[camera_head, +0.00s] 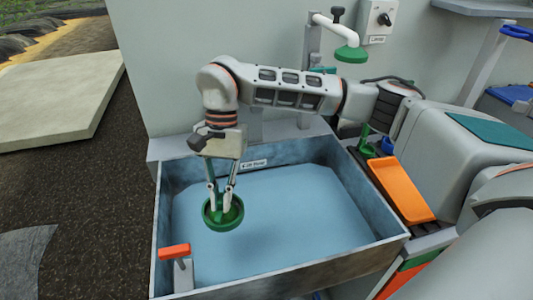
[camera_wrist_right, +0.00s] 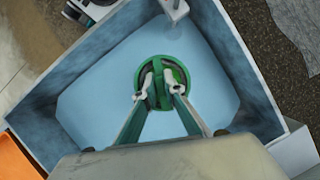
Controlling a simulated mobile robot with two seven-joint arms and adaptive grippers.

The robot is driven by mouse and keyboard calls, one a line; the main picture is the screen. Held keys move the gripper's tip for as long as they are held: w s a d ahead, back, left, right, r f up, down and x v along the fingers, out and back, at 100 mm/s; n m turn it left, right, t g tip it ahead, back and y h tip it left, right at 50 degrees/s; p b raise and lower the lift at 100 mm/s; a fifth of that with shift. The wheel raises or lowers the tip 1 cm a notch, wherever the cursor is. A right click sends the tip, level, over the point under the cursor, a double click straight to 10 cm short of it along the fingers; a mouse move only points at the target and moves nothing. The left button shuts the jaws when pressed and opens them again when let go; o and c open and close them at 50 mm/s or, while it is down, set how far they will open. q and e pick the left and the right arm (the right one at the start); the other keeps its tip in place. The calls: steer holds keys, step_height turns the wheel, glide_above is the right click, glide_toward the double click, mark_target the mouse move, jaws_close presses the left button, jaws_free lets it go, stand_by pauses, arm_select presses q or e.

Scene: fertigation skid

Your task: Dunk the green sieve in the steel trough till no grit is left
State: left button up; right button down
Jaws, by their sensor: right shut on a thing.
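The steel trough (camera_head: 282,275) holds pale blue water and has a small label on its back wall. The green sieve (camera_head: 229,220) is a round ring at the left part of the trough. My right gripper (camera_head: 224,205) points down over it and is shut on the sieve's middle. In the right wrist view the sieve (camera_wrist_right: 180,74) lies between the fingertips (camera_wrist_right: 160,85), with a dark inside; I cannot tell whether grit is on it. Whether the sieve touches the water is not clear. My left gripper is not in view.
An orange-red handle (camera_head: 174,251) stands at the trough's front left corner. An orange tray (camera_head: 400,190) is right of the trough. A white pipe with a green shower head (camera_head: 350,53) and a switch box (camera_head: 379,20) are on the wall behind. Open water lies right of the sieve.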

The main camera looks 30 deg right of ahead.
steer(key=w+d+r+m+t+y+p, duration=0.15)
steer(key=d+r+m+t, duration=0.35)
steer(key=d+m, duration=0.65)
steer(key=shift+m+g, duration=0.45)
steer(key=shift+g, duration=0.05)
steer(key=shift+s+d+f+b, duration=0.1)
steer(key=shift+d+f+b, duration=0.1)
steer(key=shift+f+b, duration=2.1)
steer(key=shift+s+d+f+b, duration=0.15)
steer(key=shift+f+b, duration=0.8)
steer(key=shift+f, duration=2.8)
steer(key=shift+w+d+f+b, duration=0.1)
steer(key=shift+d+f+b, duration=0.15)
steer(key=shift+f+b, duration=2.05)
step_height(320, 180, down, 2)
steer(key=shift+f+p, duration=0.25)
steer(key=shift+p, duration=0.3)
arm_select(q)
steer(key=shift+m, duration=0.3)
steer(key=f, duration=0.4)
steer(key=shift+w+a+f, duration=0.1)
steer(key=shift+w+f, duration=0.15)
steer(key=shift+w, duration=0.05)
